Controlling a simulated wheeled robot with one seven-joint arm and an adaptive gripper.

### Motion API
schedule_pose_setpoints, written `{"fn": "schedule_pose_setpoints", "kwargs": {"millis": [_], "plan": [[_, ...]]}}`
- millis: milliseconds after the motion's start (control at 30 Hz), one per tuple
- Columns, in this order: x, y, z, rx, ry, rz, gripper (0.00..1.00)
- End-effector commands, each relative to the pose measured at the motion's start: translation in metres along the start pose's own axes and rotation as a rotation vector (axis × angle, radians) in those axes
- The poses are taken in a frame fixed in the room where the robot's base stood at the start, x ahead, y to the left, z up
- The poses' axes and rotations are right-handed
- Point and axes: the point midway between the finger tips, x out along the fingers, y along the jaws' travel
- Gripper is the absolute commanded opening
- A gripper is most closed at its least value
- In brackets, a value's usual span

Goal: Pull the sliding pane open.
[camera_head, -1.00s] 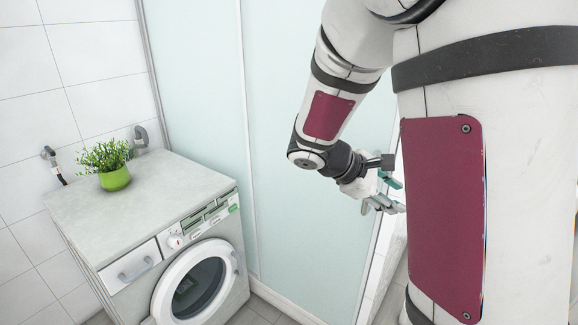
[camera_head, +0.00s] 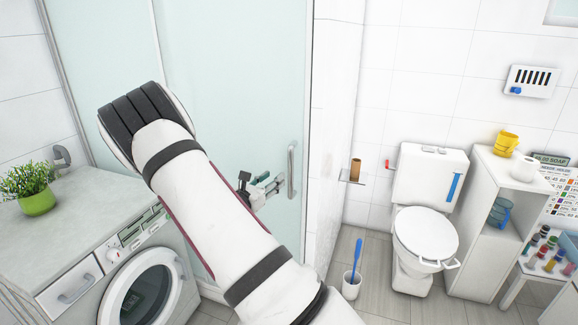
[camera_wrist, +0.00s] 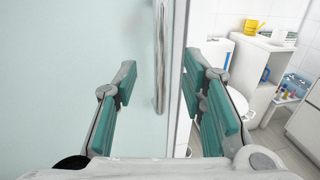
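The sliding pane (camera_head: 230,80) is a pale frosted glass panel with a metal edge, and it also shows in the wrist view (camera_wrist: 75,70). Its upright metal bar handle (camera_head: 291,170) is near the pane's right edge. My gripper (camera_head: 274,184) is just left of the handle in the head view, partly hidden by my arm. In the wrist view my gripper (camera_wrist: 158,72) is open, its green-padded fingers apart, with the handle (camera_wrist: 160,55) lying between them in the picture. I see no finger clearly touching the handle, and the exact depth gap cannot be told.
A washing machine (camera_head: 148,285) with a potted plant (camera_head: 33,190) stands at the left. A white wall (camera_head: 333,60) meets the pane's right side. A toilet (camera_head: 425,232), toilet brush (camera_head: 353,275) and white shelf (camera_head: 500,215) stand at the right. Some floor is clear before the toilet.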

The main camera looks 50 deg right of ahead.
Motion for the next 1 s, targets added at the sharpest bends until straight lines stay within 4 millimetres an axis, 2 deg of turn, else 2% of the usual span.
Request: {"fn": "schedule_pose_setpoints", "kwargs": {"millis": [300, 500, 700, 1000], "plan": [[0.064, -0.002, 0.0, 0.001, 0.0, -0.004, 0.38], [0.096, -0.002, 0.0, 0.001, 0.0, -0.003, 0.38], [0.112, -0.001, 0.0, 0.001, 0.001, -0.002, 0.38], [0.115, -0.001, 0.0, 0.001, 0.001, -0.001, 0.38]]}}
